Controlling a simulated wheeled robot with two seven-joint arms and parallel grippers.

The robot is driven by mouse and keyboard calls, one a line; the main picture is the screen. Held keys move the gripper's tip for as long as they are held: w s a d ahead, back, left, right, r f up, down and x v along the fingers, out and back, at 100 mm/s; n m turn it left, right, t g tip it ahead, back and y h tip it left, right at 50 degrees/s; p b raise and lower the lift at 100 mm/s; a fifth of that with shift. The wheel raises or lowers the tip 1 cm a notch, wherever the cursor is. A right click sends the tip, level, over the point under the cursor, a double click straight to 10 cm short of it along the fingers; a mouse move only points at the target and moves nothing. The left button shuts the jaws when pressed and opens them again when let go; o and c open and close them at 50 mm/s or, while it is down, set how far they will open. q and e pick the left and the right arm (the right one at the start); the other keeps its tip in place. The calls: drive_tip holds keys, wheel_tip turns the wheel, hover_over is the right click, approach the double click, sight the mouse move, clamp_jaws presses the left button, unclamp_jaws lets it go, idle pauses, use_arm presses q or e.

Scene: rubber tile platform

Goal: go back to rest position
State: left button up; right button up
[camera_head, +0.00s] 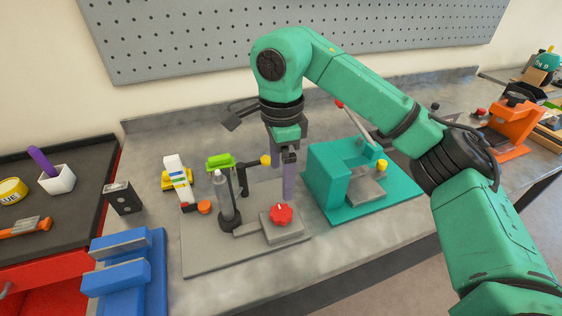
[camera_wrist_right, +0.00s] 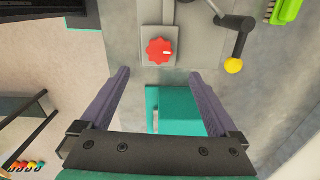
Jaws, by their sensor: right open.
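My right gripper (camera_head: 284,175) hangs from the green arm over the bench, pointing down, with its two purple fingers apart and nothing between them. In the right wrist view the fingers (camera_wrist_right: 159,76) are spread wide, with the red knob (camera_wrist_right: 159,51) beyond and between their tips. In the head view this red knob (camera_head: 281,214) sits on a grey block of the grey fixture plate (camera_head: 208,262), just below the fingers. My left gripper is not in view.
A teal fixture (camera_head: 325,180) stands close right of the gripper. A yellow-tipped lever (camera_head: 265,160) and a green-topped tool (camera_head: 219,160) stand left of it. A blue block (camera_head: 118,280) and tool cart (camera_head: 75,220) are at left. An orange press (camera_head: 514,120) is at far right.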

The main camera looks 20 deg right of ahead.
wheel_tip(320, 180, up, 3)
drive_tip(key=shift+r+p, duration=0.15)
drive_tip(key=shift+p, duration=0.15)
